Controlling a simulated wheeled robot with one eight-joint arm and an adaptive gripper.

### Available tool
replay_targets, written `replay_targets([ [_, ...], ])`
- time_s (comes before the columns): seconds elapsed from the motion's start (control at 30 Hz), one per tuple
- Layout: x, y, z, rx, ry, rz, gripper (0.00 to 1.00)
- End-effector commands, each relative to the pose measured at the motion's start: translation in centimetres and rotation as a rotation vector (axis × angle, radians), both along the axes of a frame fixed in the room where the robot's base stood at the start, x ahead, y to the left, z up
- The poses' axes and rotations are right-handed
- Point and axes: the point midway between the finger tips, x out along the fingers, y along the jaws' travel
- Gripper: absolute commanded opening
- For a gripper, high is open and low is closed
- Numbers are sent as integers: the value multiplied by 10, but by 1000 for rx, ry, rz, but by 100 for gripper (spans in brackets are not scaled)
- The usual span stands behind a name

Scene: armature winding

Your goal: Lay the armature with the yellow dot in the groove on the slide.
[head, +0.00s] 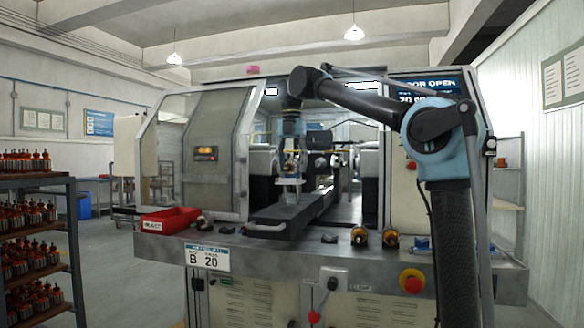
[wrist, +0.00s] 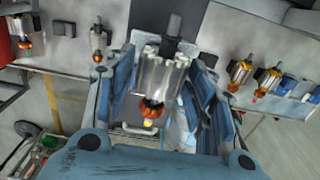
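My gripper (wrist: 158,95) has its blue fingers on either side of an armature (wrist: 160,78) with a silvery core and a copper-orange end. A yellow dot shows at that end in the wrist view. The armature looks gripped between the fingers. In the head view my gripper (head: 290,165) hangs over the dark slide (head: 292,208), inside the machine's open doorway. A pale piece shows at the fingers there, too small to make out. The slide also shows behind the armature in the wrist view (wrist: 152,18). Its groove is hidden or too dark to make out.
A red bin (head: 170,220) stands at the left of the bench ledge. Small dark items (head: 204,222) sit along the ledge. A rack of armatures (head: 38,232) stands far left.

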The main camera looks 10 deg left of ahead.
Motion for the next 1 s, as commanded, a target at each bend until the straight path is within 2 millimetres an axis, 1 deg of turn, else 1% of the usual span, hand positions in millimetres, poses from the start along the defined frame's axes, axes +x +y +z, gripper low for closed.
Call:
replay_targets([
  [0.33,0,0,0,0,0,0,64],
  [0.47,0,0,5,0,0,0,64],
  [0.57,1,0,14,0,0,0,64],
  [1.0,2,0,75,0,1,0,64],
])
